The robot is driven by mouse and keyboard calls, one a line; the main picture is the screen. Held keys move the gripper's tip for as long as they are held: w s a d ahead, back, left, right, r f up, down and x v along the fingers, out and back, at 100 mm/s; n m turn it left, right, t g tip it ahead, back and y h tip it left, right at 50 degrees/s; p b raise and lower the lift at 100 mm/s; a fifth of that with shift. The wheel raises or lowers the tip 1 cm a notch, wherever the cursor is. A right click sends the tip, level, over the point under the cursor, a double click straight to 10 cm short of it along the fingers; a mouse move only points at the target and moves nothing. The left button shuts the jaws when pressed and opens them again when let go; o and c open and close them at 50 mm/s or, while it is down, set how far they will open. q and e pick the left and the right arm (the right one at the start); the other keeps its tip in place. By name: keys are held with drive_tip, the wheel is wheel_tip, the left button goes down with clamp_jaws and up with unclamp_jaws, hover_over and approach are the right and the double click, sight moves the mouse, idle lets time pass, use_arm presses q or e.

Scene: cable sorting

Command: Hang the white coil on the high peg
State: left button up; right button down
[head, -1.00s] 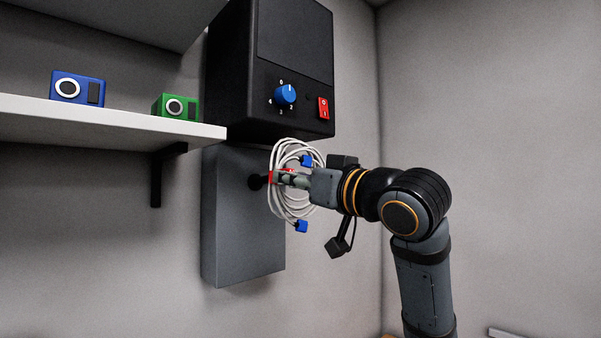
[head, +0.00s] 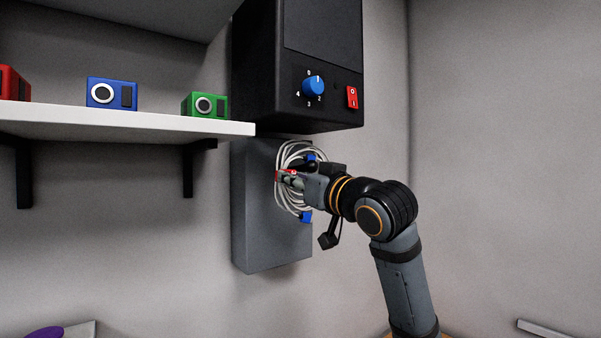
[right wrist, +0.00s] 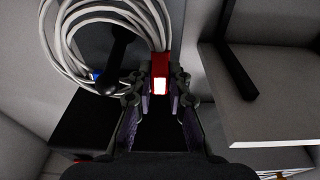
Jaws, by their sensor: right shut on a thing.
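The white coil (head: 281,158) hangs in front of the grey wall panel in the head view, with blue plugs (head: 305,216) at its ends. My right gripper (head: 288,177) is shut on the red band (right wrist: 161,73) that binds the coil. A black peg with a rounded tip (right wrist: 121,34) shows within the coil's loop in the right wrist view. It looks to pass through the loop. In the head view the peg (head: 306,167) lies just above my gripper, partly hidden. I cannot tell whether the coil rests on it. My left gripper is out of view.
A black box with a blue dial (head: 313,86) and a red switch is right above the coil. The white shelf (head: 150,122) ends close to the left, bearing a red, a blue (head: 111,94) and a green box. The grey panel (head: 265,235) is bare below.

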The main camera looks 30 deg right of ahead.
sight(282, 193)
drive_tip(key=shift+w+a+f+p, duration=0.15)
drive_tip(key=shift+w+p, duration=0.35)
drive_tip(key=shift+w, duration=0.7)
drive_tip(key=shift+w+a+f+p, duration=0.15)
drive_tip(key=shift+w+p, duration=0.35)
drive_tip(key=shift+w, duration=0.7)
drive_tip(key=shift+w+d+f+b, duration=0.15)
drive_tip(key=shift+f+b, duration=0.8)
drive_tip(key=shift+f, duration=0.25)
drive_tip(key=c, duration=1.2)
unclamp_jaws()
drive_tip(key=s, duration=0.4)
drive_tip(key=s+f, duration=0.1)
drive_tip(key=s, duration=0.1)
drive_tip(key=shift+s+d, duration=0.2)
drive_tip(key=shift+d, duration=0.15)
drive_tip(key=shift+s+a+f, duration=0.1)
drive_tip(key=shift+s+a, duration=0.1)
drive_tip(key=shift+s, duration=0.3)
